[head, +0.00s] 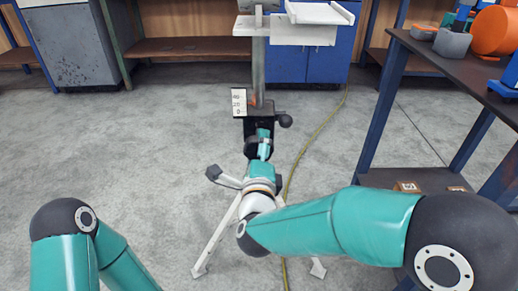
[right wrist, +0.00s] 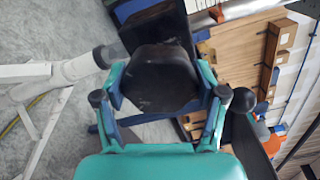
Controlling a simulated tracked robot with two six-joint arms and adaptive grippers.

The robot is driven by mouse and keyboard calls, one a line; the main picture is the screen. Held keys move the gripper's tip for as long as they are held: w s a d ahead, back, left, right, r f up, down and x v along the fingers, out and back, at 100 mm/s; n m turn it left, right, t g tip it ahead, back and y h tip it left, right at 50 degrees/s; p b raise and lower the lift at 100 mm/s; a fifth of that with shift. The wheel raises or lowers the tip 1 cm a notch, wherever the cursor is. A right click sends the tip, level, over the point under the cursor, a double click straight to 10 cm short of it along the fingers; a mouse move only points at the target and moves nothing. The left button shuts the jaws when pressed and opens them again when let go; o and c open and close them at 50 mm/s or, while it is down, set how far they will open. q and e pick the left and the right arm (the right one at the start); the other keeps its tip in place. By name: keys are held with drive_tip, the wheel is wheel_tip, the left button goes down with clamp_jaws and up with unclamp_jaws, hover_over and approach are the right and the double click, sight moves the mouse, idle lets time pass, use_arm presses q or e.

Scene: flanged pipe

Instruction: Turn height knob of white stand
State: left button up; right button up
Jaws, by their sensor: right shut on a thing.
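The white stand shows in the head view, with a grey upright post (head: 259,70) and splayed white legs (head: 218,238). A black clamp block (head: 240,108) sits around the post, beside a small numbered scale (head: 239,101). My right gripper (head: 262,138) is at the near side of the block. In the right wrist view, the gripper (right wrist: 160,90) has its fingers on both sides of a large black knob (right wrist: 158,78) and is shut on it. The arm partly hides the knob in the head view. My left gripper is out of view; only arm links show at lower left.
A small black ball knob (head: 285,120) sticks out right of the block. A dark shelf table (head: 450,68) with orange and grey items stands at right. A yellow cable (head: 318,132) runs along the floor. The floor at left is clear.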

drive_tip(key=shift+d+f, duration=0.15)
drive_tip(key=shift+f, duration=0.15)
drive_tip(key=o, duration=1)
drive_tip(key=shift+o, duration=0.7)
drive_tip(key=shift+r, duration=0.15)
drive_tip(key=shift+s, duration=0.1)
drive_tip(key=s, duration=1.2)
drive_tip(key=shift+w, duration=0.1)
